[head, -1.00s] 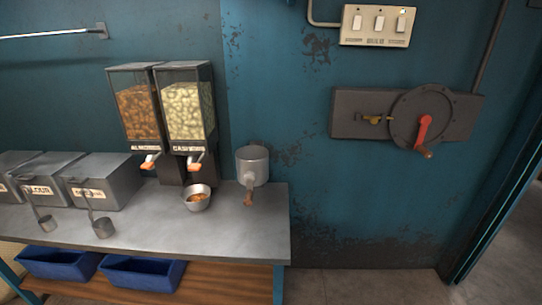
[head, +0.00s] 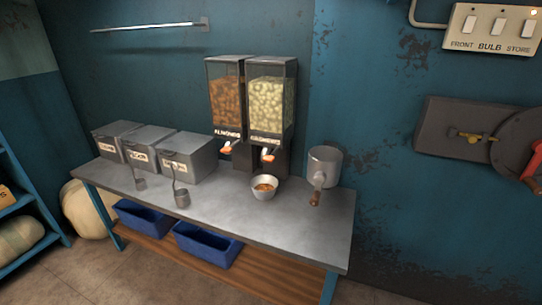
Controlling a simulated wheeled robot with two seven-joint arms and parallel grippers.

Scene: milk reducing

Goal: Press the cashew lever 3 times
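The cashew dispenser (head: 271,103) is a clear-fronted bin of pale nuts with a dark frame, at the back of the metal table. Its orange-tipped lever (head: 268,155) sticks out below the label. The almond dispenser (head: 225,101), with brown nuts, stands directly left of it, with its own orange-tipped lever (head: 226,148). A small metal bowl (head: 264,187) stands on the table below the cashew lever and has some orange-brown nuts in it. Neither of my grippers shows in the head view.
A metal saucepan (head: 324,168) with a brown-tipped handle stands right of the bowl. Several lidded grey bins (head: 188,157) and two small scoops (head: 182,198) are on the left. The table front (head: 240,222) is clear. Blue trays (head: 206,244) sit on the lower shelf. A crank panel (head: 445,128) is on the right wall.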

